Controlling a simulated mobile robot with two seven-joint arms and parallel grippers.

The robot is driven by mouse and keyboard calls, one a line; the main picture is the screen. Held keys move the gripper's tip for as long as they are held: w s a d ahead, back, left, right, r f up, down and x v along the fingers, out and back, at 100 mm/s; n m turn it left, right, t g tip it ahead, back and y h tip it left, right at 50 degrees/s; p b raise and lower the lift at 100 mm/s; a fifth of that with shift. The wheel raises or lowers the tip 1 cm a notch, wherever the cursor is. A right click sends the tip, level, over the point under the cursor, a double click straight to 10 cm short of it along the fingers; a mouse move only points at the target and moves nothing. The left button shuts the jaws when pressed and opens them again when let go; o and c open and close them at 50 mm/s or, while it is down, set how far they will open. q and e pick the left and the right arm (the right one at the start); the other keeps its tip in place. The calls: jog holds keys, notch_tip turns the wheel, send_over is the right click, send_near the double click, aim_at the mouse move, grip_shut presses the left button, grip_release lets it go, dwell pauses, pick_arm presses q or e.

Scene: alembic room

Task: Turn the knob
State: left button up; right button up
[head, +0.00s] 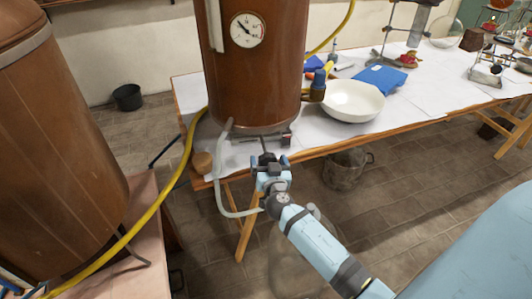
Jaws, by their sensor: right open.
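A tall copper-brown boiler (255,80) with a round white gauge (248,29) stands on the white-covered table (400,112). My right gripper (270,161) is at the table's front edge, just below the boiler's base. A thin dark stem (264,144) shows at the boiler's base just beyond the fingertips; I cannot tell whether this is the knob. The gripper hides part of this area, and contact cannot be told. My left gripper is not in view.
A yellow hose (165,195) runs to a second brown vessel (50,140) at left. A pale tube (219,180) hangs beside my gripper.

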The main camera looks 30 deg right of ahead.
jog(key=shift+w+d, duration=0.1)
jog(key=shift+w, duration=0.15)
jog(key=c, duration=0.9)
jog(key=shift+c, duration=0.2)
jog(key=shift+n, duration=0.3)
